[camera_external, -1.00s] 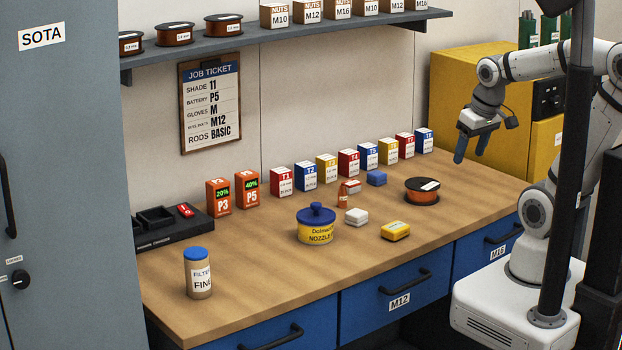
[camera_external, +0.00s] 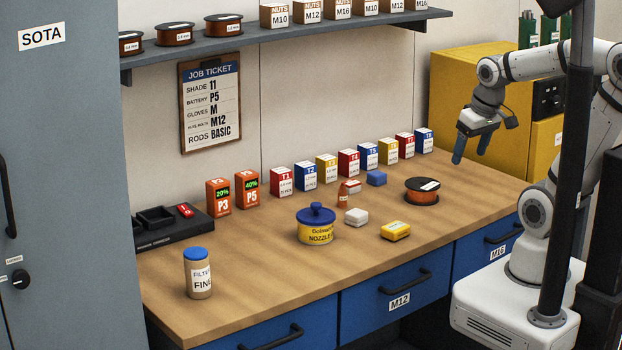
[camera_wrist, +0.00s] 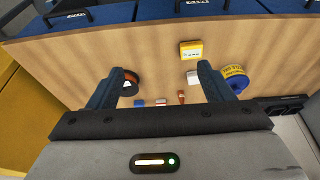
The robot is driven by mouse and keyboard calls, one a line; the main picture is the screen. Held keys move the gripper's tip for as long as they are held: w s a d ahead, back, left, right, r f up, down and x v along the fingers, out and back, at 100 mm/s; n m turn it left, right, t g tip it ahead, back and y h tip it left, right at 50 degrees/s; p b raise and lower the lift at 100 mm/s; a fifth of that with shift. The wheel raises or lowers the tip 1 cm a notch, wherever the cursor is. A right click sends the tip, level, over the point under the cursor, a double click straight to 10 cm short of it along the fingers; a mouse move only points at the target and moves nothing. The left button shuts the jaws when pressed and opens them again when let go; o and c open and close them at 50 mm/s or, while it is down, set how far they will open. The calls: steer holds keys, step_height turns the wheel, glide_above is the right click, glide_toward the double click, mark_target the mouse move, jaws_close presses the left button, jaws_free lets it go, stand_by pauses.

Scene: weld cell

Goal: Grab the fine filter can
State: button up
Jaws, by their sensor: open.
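The fine filter can (camera_external: 199,274) is a tan cylinder with a blue lid and a white label reading FILTER FINE. It stands upright at the bench's front left in the external view. I do not see it in the wrist view. My gripper (camera_external: 472,147) is open and empty, high above the right end of the bench, far from the can.
A blue-lidded nozzle tub (camera_external: 316,226), a yellow box (camera_external: 396,231), a white box (camera_external: 356,217) and a wire spool (camera_external: 422,191) stand mid-bench. Battery packs (camera_external: 247,190) and a black charger (camera_external: 170,226) sit behind the can.

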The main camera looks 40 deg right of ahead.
steer(key=w+a+r+n, duration=0.1)
steer(key=w+a+r, duration=0.2)
steer(key=w+a, duration=0.7)
steer(key=w+a+f+n, duration=0.1)
steer(key=w+a+n, duration=0.1)
steer(key=w+a, duration=1.1)
steer(key=n+y, duration=0.2)
glide_above(194, 263)
steer(key=d, duration=0.3)
steer(key=shift+t, duration=0.3)
steer(key=f, duration=0.9)
steer(key=f+b, duration=0.1)
steer(key=f, duration=0.3)
steer(key=shift+s+a+f, duration=0.15)
steer(key=shift+s+a, duration=0.1)
steer(key=shift+s, duration=0.1)
steer(key=shift+w+p+x, duration=0.2)
steer(key=shift+p+x, duration=0.55)
steer(key=shift+x, duration=1.15)
steer(key=shift+w+p+x, duration=0.2)
steer(key=shift+p+x, duration=0.55)
steer(key=shift+x, duration=1.15)
steer(key=shift+d, duration=0.1)
steer(key=shift+c, duration=0.5)
steer(key=c, duration=1)
